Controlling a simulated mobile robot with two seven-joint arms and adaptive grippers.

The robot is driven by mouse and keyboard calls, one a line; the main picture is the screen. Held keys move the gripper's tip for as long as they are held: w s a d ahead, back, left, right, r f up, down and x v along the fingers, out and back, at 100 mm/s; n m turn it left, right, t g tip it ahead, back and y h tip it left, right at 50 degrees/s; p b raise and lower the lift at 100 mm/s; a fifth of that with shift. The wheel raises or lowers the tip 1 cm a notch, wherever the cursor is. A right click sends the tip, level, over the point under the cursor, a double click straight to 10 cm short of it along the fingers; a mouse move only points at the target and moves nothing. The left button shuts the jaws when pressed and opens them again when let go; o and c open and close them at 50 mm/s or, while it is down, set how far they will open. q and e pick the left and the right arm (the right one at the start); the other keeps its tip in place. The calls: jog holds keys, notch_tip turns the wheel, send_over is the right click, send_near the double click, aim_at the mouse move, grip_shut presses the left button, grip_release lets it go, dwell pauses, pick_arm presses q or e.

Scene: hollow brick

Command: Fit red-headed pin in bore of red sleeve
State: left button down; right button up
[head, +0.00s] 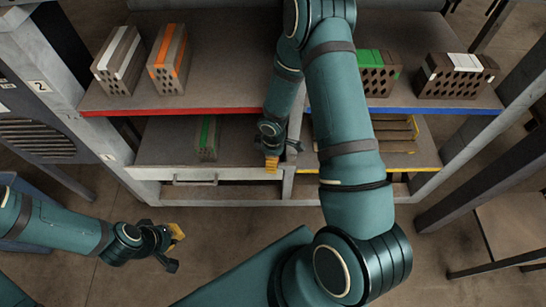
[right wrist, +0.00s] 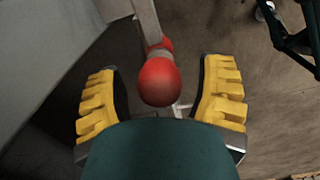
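In the right wrist view a rounded red head (right wrist: 160,82) sits between the two yellow fingers of my right gripper (right wrist: 162,98), with a gap on each side. A short grey length lies behind the head, then a second red part (right wrist: 161,47) on or beside a grey bar. I cannot tell whether that part is the sleeve. My right gripper is open. In the head view my right gripper (head: 271,163) is at the front of the lower shelf; no pin or sleeve can be made out there. My left gripper (head: 174,247) is open and empty over the floor at lower left.
Hollow bricks with white (head: 119,60), orange (head: 169,58), green (head: 377,72) and white (head: 456,76) stripes stand on the upper shelf (head: 225,75). A green-striped brick (head: 208,138) lies below. A grey post (head: 292,150) divides the lower shelf. The floor in front is clear.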

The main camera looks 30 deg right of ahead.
notch_tip(320, 180, up, 8)
jog(key=shift+f, duration=0.25)
dwell(0.5)
jog(key=shift+a, duration=0.1)
jog(key=s+a+f+m+t+y, duration=0.1)
jog(key=s+a+m+y, duration=0.1)
jog(key=s+a+m, duration=0.2)
jog(key=s+a+f+m+y, duration=0.1)
jog(key=s+a+m, duration=0.4)
jog(key=a, duration=0.8)
jog(key=shift+s+f+m+t+y, duration=0.2)
jog(key=shift+f+m+t+y, duration=0.4)
jog(key=shift+m, duration=0.9)
jog(key=shift+a+f, duration=0.1)
jog(key=shift+f, duration=0.05)
